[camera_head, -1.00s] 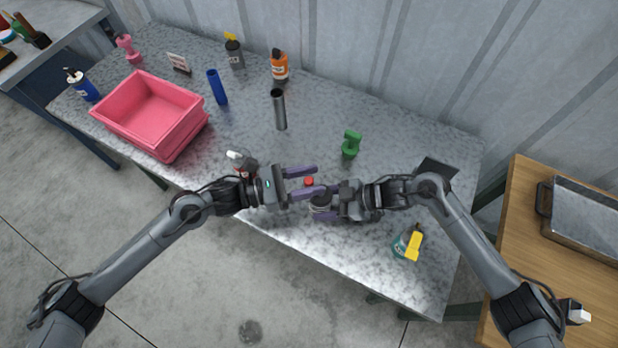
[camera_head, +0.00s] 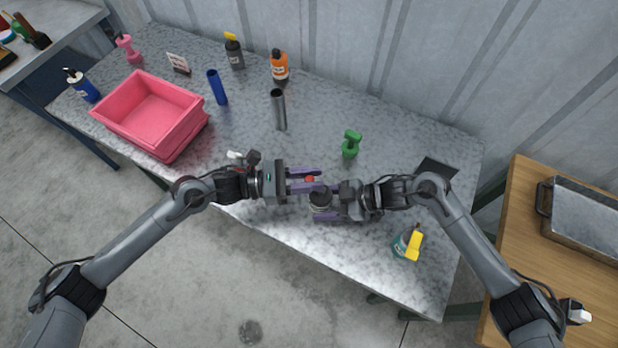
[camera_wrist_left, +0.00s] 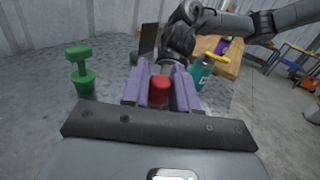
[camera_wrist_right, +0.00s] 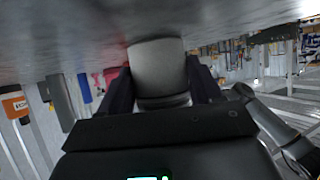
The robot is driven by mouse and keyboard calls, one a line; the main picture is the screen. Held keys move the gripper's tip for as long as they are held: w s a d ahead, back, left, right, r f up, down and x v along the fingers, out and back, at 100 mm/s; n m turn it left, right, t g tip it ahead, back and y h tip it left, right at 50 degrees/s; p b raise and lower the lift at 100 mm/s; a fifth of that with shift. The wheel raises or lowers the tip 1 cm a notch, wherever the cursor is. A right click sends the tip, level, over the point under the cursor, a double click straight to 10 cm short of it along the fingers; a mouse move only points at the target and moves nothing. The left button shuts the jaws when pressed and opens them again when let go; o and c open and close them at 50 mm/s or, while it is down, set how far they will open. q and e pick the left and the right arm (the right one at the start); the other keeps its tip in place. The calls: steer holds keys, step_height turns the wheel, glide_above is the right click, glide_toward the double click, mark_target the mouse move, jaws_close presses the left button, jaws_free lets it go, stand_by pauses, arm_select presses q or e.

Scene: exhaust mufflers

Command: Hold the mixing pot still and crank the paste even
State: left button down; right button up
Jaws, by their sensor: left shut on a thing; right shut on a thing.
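The mixing pot (camera_head: 319,201) is a grey cylinder standing near the table's front edge. My right gripper (camera_head: 321,203) is shut around its body from the right. In the right wrist view the pot (camera_wrist_right: 158,70) fills the space between the dark fingers. The red crank knob (camera_head: 310,179) sits beside the pot's top in the head view. My left gripper (camera_head: 312,180) is shut on this knob, coming from the left. In the left wrist view the red knob (camera_wrist_left: 160,91) stands between the purple fingers. The paste inside is not visible.
A green stamp-like object (camera_head: 351,145) stands behind the grippers. A teal bottle with yellow top (camera_head: 407,244) is at front right. A dark tube (camera_head: 279,109), a blue tube (camera_head: 217,87) and a pink bin (camera_head: 150,112) stand farther left.

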arm_select(q)
steer(key=shift+w+d+m+g, duration=0.1)
steer(key=shift+w+m+g, duration=0.15)
steer(key=shift+m+g, duration=0.75)
steer(key=shift+g, duration=0.4)
steer(key=c, duration=1)
jaws_free()
steer(key=shift+o, duration=0.2)
steer(key=a, duration=1.2)
steer(key=shift+s, duration=0.3)
